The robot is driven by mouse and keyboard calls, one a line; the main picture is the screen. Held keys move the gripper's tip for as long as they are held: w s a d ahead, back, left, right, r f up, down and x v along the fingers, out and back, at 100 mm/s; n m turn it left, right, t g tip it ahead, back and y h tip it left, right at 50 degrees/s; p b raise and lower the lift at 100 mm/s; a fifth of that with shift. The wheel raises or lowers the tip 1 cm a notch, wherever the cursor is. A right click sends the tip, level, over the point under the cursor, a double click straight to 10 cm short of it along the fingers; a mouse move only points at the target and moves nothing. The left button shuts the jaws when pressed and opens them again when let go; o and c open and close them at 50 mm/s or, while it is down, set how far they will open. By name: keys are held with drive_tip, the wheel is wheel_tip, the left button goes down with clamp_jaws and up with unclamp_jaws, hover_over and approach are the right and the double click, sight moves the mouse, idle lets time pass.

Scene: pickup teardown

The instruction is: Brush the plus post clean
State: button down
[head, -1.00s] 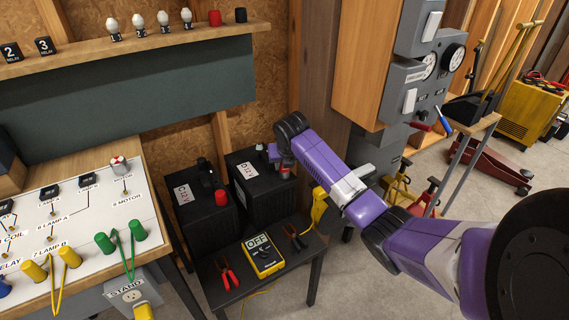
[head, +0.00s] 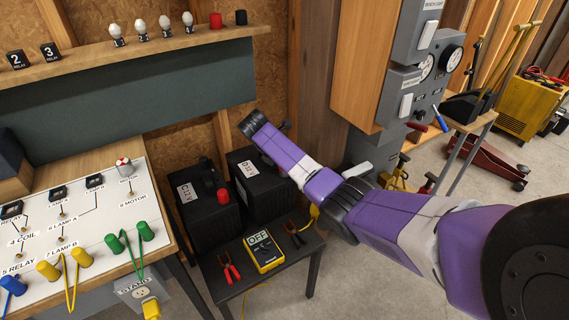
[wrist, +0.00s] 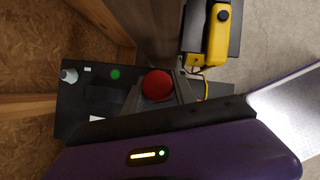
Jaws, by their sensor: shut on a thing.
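My gripper (wrist: 160,88) is shut on a round red thing (wrist: 157,85), seen end-on in the wrist view. I cannot tell from here whether it is a brush or a cap. It sits above battery D (head: 248,165), a black case that also shows under it in the wrist view (wrist: 75,110), with a green dot and a grey post (wrist: 69,75) at the left. The plus post of that battery is hidden under the gripper and the red thing, so contact cannot be told. Battery C (head: 190,215) has a red cap (head: 222,196).
A low black table (head: 225,290) holds the batteries, red pliers (head: 230,272), a yellow meter reading OFF (head: 262,252) and dark pliers (head: 294,234). A wooden post (head: 318,75) and grey switch boxes (head: 405,100) stand close behind. The white circuit board (head: 100,215) is at left.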

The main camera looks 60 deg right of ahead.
drive_tip(key=shift+s+r+n+p, duration=0.1)
drive_tip(key=shift+r+n+p, duration=0.25)
drive_tip(key=shift+p, duration=0.7)
drive_tip(key=n+t+p, duration=0.2)
drive_tip(key=n+p, duration=0.2)
drive_tip(key=p, duration=0.1)
drive_tip(key=n+t+p, duration=0.2)
drive_tip(key=n+p, duration=0.1)
drive_tip(key=shift+f+n+t+y+p, duration=0.35)
drive_tip(key=shift+n+t+y+p, duration=0.2)
drive_tip(key=shift+n, duration=0.7)
drive_tip(key=shift+w, duration=0.2)
